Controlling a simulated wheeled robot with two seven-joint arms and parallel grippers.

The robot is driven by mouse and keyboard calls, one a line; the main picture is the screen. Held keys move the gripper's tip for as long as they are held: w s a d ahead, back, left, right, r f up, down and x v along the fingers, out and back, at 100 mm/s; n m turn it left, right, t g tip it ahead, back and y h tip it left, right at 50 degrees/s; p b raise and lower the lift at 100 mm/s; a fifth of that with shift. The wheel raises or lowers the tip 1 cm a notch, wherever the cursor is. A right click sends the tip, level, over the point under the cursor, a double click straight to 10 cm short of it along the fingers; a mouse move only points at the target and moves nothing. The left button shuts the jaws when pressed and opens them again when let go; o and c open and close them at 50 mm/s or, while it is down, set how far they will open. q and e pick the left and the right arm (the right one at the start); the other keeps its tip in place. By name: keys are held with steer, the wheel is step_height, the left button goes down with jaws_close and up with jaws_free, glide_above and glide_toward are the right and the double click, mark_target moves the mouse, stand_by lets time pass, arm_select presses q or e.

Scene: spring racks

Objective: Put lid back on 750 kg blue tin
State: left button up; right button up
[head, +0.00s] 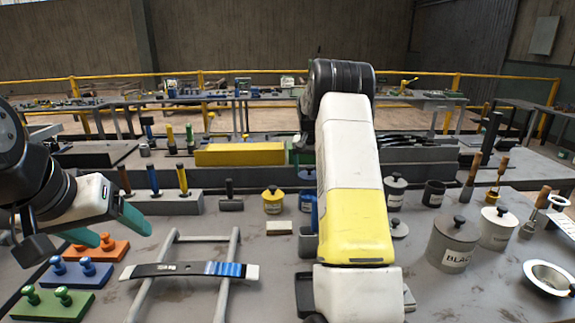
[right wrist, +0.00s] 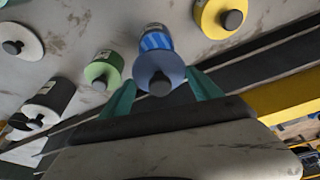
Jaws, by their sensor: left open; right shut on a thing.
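The blue tin (head: 308,205) stands on the bench in the head view, mostly hidden behind my right forearm. In the right wrist view the blue tin (right wrist: 155,40) shows a striped label. The blue lid (right wrist: 158,66) with its dark knob is at the tin's top end, between the teal fingers of my right gripper (right wrist: 158,80), which is shut on it. I cannot tell whether the lid is seated or just above the rim. My left gripper (head: 108,228) is open and empty at the left, above the orange block.
A lidded yellow tin (head: 273,200) stands left of the blue one. A lidded green tin (right wrist: 103,70) is beside it. Grey and white tins (head: 454,244) and a metal bowl (head: 549,278) stand at the right. A rack with a leaf spring (head: 190,270) lies in front.

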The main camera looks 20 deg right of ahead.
step_height(320, 180, down, 6)
steer(key=shift+f, duration=0.15)
stand_by(0.6)
steer(key=shift+f, duration=0.15)
stand_by(1.9)
steer(key=o, duration=1.6)
steer(key=shift+r, duration=3.5)
